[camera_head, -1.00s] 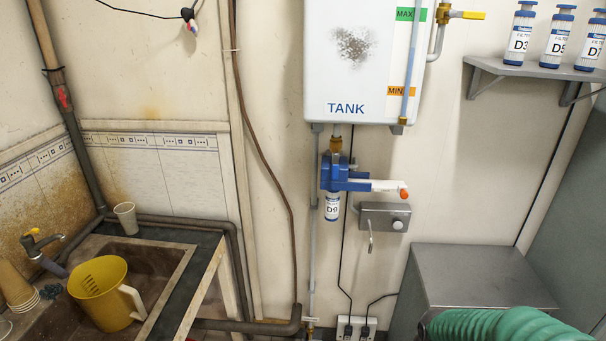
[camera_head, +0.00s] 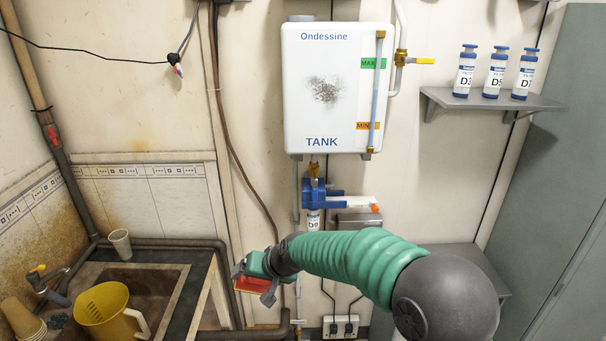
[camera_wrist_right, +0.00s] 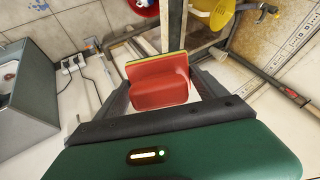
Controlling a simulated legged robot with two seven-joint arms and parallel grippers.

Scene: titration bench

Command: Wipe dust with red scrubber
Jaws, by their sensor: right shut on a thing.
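A patch of grey dust (camera_head: 325,90) shows on the front of the white tank (camera_head: 305,118), on the wall at the top middle of the head view. My right gripper (camera_head: 262,282) is shut on the red scrubber (camera_head: 250,286), below and to the left of the tank and well away from the dust. In the right wrist view the scrubber (camera_wrist_right: 158,85) sits between the two fingers, its red body nearer the camera and a yellow-green layer along its far edge. The dust is not seen in the wrist view. My left gripper is not in view.
A blue valve with a filter (camera_head: 320,195) hangs under the tank. A shelf (camera_head: 490,101) with filter bottles is at the right. A sink with a yellow jug (camera_head: 103,310) is at the lower left. Pipes and a brown cable run down the wall.

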